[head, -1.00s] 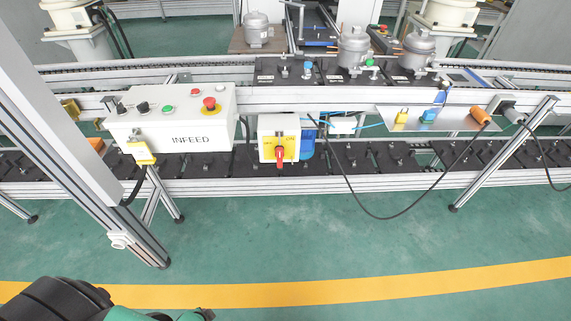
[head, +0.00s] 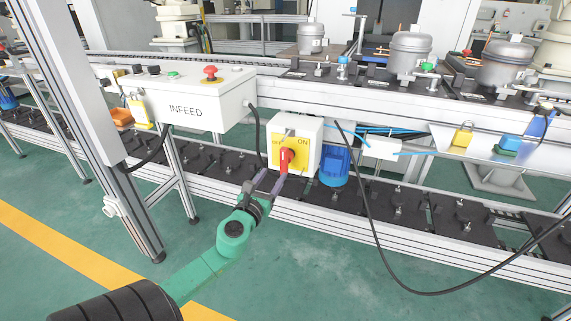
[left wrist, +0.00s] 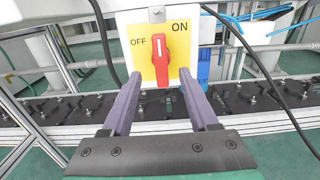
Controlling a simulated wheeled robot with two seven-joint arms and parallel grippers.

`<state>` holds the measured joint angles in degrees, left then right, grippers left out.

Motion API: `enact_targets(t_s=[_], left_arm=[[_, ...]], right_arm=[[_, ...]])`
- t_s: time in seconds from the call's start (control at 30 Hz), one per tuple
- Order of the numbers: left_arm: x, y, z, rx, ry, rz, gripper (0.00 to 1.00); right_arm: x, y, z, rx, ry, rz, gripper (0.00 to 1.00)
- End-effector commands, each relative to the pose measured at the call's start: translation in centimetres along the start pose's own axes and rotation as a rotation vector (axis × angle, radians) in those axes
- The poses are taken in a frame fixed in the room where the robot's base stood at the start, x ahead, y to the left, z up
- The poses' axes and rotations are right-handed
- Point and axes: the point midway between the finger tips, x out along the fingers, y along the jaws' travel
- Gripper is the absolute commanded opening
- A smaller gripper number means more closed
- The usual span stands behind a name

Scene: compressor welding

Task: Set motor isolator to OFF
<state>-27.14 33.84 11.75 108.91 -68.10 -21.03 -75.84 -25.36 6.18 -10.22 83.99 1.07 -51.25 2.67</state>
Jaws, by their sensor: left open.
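The motor isolator (head: 303,134) is a white box with a yellow plate and a red rotary handle (head: 286,159), mounted on the conveyor's front. In the left wrist view its plate (left wrist: 179,43) reads OFF at left and ON at right. My left gripper (head: 274,175) is open in front of the isolator. In the left wrist view its two purple-grey fingers (left wrist: 160,72) lie on either side of the handle's lower end, with gaps showing. Contact cannot be told. My right gripper is out of view.
The white INFEED control box (head: 190,112) with a red button is left of the isolator. A blue motor (head: 334,166) sits just right of it. A black cable (head: 372,225) hangs at right. A yellow padlock (head: 462,135) stands on the shelf. A metal post (head: 95,110) rises at left.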

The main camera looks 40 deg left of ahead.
Motion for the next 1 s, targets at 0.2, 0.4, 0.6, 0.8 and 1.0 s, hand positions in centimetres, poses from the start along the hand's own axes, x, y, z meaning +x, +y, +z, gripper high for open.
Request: enact_targets(t_s=[0.2,0.4,0.6,0.8,1.0], left_arm=[[5.4,0.0,0.0,-0.003,-0.003,0.002,0.6],[8.1,0.0,-0.1,-0.004,0.0,0.001,0.6],[8.5,0.0,-0.1,-0.004,0.002,0.0,0.6],[8.4,0.0,-0.2,-0.005,0.002,0.0,0.18],[8.4,0.0,-0.1,-0.005,0.002,0.0,0.0]], right_arm=[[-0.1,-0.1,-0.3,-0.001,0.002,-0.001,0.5],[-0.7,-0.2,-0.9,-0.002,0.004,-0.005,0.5],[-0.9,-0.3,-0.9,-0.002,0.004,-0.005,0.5],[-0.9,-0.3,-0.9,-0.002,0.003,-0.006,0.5],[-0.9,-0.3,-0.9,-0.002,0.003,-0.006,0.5]])
